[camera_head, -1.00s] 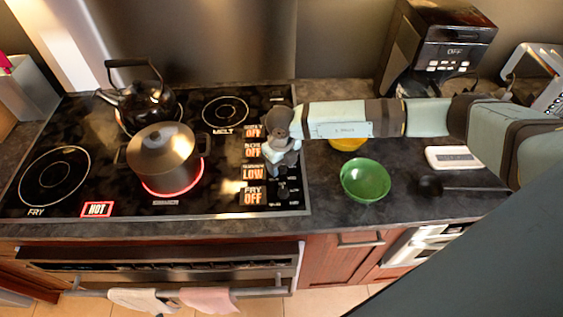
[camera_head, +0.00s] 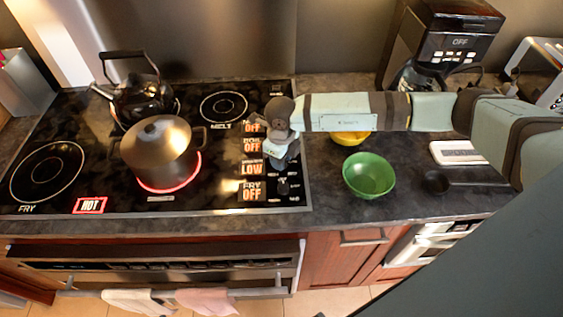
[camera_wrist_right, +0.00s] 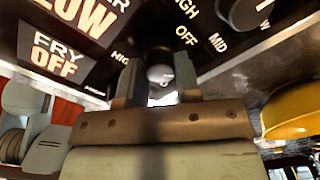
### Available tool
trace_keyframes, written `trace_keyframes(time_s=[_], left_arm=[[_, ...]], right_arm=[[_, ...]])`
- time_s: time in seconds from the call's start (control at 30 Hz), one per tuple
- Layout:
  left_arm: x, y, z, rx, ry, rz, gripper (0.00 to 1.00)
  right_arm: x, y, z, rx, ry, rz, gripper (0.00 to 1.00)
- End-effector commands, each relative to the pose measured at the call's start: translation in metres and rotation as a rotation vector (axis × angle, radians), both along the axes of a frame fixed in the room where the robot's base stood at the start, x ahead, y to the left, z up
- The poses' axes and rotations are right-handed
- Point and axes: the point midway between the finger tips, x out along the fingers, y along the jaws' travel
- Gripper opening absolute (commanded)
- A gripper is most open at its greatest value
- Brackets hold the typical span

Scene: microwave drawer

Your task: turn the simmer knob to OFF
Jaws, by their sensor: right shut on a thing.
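The simmer row display reads LOW (camera_head: 252,168) on the black stovetop, in orange letters. It also shows partly in the right wrist view (camera_wrist_right: 85,14). My right gripper (camera_head: 278,164) points down over the knob column, beside that display. In the right wrist view, its two fingers (camera_wrist_right: 159,82) are shut on a dark knob with a light rounded face (camera_wrist_right: 160,73), between them. I take this as the simmer knob; it is mostly hidden by the gripper in the head view. Its pointer direction cannot be told. My left gripper is not in view.
The fry knob (camera_head: 283,187) sits just in front, beside its OFF display (camera_head: 251,191). A pot (camera_head: 158,150) stands on a glowing red burner, with a kettle (camera_head: 144,98) behind. Green (camera_head: 369,176) and yellow (camera_head: 350,138) bowls are on the counter to the right.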

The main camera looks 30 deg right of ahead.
Motion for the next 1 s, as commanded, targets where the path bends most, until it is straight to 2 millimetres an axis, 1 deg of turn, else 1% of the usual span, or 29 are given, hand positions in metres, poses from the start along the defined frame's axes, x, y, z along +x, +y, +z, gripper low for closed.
trace_keyframes(time_s=[0.03, 0.4, 0.7, 0.8, 1.0], left_arm=[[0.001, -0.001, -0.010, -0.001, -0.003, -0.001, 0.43], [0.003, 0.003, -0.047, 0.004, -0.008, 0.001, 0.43], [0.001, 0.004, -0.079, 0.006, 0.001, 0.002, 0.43], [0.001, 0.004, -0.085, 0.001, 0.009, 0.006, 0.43], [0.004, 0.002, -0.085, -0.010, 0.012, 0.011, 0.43]], right_arm=[[0.001, 0.000, -0.004, 0.002, -0.005, 0.042, 0.07], [0.001, 0.000, -0.004, 0.001, -0.004, 0.395, 0.07], [0.001, 0.000, -0.003, 0.000, -0.005, 0.650, 0.07], [0.001, 0.000, -0.003, 0.000, -0.005, 0.718, 0.07], [0.001, 0.000, -0.001, 0.001, -0.004, 0.819, 0.07]])
